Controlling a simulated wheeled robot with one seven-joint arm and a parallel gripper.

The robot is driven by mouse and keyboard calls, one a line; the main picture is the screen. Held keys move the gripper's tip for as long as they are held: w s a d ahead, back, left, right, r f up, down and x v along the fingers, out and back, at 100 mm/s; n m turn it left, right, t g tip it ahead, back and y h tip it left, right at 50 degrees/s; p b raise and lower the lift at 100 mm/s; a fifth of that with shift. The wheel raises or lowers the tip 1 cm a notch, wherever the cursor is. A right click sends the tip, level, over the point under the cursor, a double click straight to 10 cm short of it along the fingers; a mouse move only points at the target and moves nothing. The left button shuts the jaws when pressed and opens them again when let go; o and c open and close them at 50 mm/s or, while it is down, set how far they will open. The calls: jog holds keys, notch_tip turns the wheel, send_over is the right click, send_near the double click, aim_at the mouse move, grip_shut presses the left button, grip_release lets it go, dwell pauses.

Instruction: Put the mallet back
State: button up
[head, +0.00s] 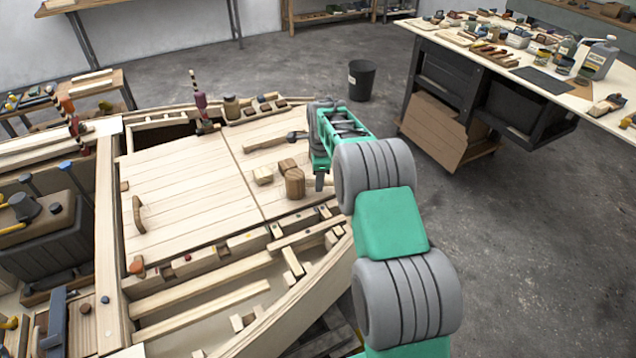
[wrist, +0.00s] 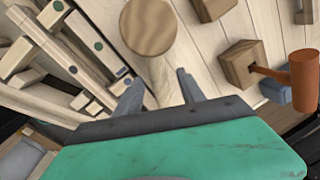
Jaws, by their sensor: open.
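A round brown wooden head, apparently the mallet's (head: 295,184), sits on the pale plank deck in the head view. In the wrist view its round end (wrist: 148,26) is at the top centre, and a pale handle-like piece (wrist: 163,78) runs from it toward my gripper (wrist: 157,84). My gripper is open, with its two fingertips on either side of that pale piece and short of the round head. In the head view my gripper (head: 320,180) points down just right of the round head. Whether the fingers touch the handle cannot be told.
Wooden blocks (head: 262,175) lie left of and behind the round head. A dark-headed tool (head: 297,136) lies farther back. In the wrist view an orange-headed tool (wrist: 304,76) stands at the right. The plank deck (head: 185,190) is mostly clear on the left.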

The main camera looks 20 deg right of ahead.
notch_tip(320, 180, up, 10)
jog(key=s+b, duration=0.1)
jog(key=s, duration=0.1)
jog(key=s+a+r+n, duration=0.2)
jog(key=s+r+n, duration=0.15)
jog(key=s, duration=0.25)
jog(key=s+a+r+n, duration=0.2)
jog(key=s+r+n, duration=0.1)
jog(key=s+n, duration=0.25)
jog(key=s+a+f+n, duration=0.1)
jog(key=s+n, duration=0.4)
jog(key=s, duration=0.5)
jog(key=s+a+f+n+t, duration=0.1)
jog(key=s+f+n, duration=0.3)
jog(key=s, duration=0.7)
jog(key=shift+a+n+t, duration=0.3)
jog(key=shift+a+n, duration=0.15)
jog(key=shift+n, duration=0.75)
